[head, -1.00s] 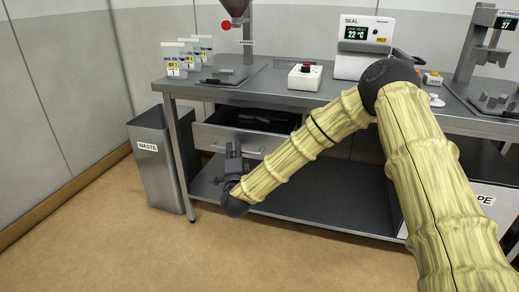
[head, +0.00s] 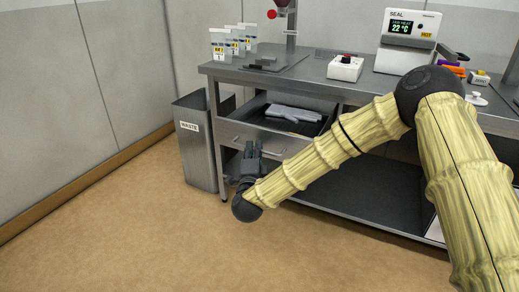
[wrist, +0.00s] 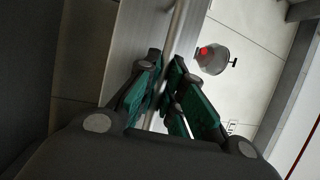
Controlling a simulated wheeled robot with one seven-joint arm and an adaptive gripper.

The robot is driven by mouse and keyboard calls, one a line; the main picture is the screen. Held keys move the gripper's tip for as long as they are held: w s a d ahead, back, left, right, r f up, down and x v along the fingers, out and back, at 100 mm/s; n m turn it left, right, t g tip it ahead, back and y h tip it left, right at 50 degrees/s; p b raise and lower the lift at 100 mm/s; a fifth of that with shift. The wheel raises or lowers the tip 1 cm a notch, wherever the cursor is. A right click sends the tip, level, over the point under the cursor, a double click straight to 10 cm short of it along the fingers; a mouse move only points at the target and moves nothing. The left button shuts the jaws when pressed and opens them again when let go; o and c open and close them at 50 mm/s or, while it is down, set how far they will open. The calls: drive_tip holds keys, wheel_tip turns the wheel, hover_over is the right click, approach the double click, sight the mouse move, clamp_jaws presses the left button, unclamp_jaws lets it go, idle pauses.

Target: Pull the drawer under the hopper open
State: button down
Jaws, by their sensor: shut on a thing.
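The drawer (head: 232,129) under the bench top stands pulled out, and a grey tool-like object (head: 294,114) shows in its dark inside. My gripper (head: 253,147) is at the drawer front, shut on the bar handle (head: 274,152). In the wrist view the fingers (wrist: 164,90) sit on either side of the handle bar (wrist: 176,28), which runs between them. The forearm hides the right part of the drawer front. The hopper (head: 286,4) is cut off at the top edge of the head view, and it also shows in the wrist view (wrist: 213,62).
A grey waste bin (head: 196,150) stands left of the bench (head: 225,69). Labelled pouches (head: 234,42), a switch box (head: 345,68) and a seal unit (head: 408,41) stand on top. A lower shelf (head: 375,190) lies below the drawer. The floor in front is clear.

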drive_tip(key=c, duration=1.5)
unclamp_jaws()
drive_tip(key=s, duration=0.4)
drive_tip(key=s+f, duration=0.1)
drive_tip(key=s, duration=0.3)
drive_tip(key=s+f, duration=0.1)
drive_tip(key=s, duration=0.2)
drive_tip(key=shift+s+a+f, duration=0.1)
drive_tip(key=shift+s+a, duration=0.05)
drive_tip(key=shift+s, duration=0.25)
drive_tip(key=shift+f, duration=0.1)
